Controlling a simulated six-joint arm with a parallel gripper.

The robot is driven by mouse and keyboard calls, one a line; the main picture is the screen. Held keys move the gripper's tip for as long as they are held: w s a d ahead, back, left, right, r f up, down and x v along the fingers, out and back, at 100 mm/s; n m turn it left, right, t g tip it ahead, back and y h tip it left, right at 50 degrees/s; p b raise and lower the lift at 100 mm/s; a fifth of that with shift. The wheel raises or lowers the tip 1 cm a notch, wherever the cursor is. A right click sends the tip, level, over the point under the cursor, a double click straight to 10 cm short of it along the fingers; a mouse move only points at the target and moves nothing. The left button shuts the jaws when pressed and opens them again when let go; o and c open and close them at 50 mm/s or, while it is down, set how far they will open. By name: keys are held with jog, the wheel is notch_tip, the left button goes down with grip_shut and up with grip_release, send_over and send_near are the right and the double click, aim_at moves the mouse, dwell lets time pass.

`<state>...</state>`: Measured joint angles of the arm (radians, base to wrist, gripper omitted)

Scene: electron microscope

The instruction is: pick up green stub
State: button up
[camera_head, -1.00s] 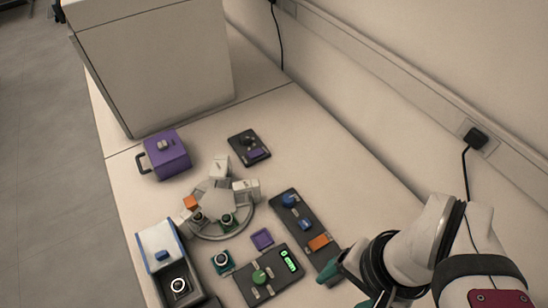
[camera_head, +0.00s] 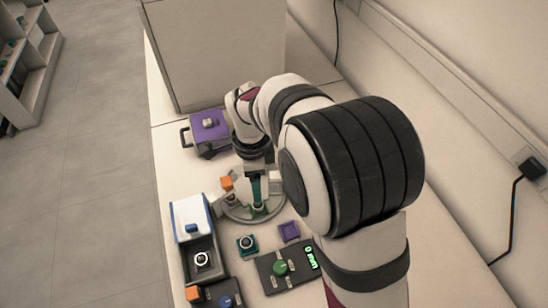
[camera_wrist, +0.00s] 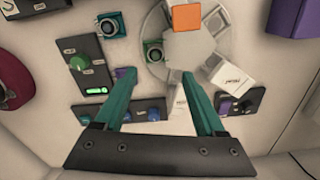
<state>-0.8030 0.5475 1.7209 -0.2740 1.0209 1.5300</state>
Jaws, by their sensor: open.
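A round green-rimmed piece (camera_wrist: 153,53), likely the green stub, sits at the edge of the pale round carousel (camera_wrist: 190,45) in the wrist view. In the head view, a green piece (camera_head: 258,208) shows at the carousel's near side, just below my gripper (camera_head: 256,188). A separate teal block with a round top (camera_head: 247,243) stands on the bench in front; it also shows in the wrist view (camera_wrist: 110,25). My gripper's teal fingers (camera_wrist: 157,74) are spread apart and empty, with the green-rimmed piece just beyond the gap between their tips. Height above it is unclear.
An orange piece (camera_wrist: 187,23) and white blocks (camera_wrist: 232,77) stand on the carousel. A panel with a green knob (camera_head: 281,267), a purple tray (camera_head: 289,231), a blue-and-white box (camera_head: 190,218) and a purple box (camera_head: 210,131) surround it. My arm hides the bench's right side.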

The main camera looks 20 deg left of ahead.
aim_at(258, 206)
jog(key=f, duration=0.8)
jog(key=shift+s+d+f, duration=0.2)
jog(key=shift+s+f, duration=0.2)
grip_shut()
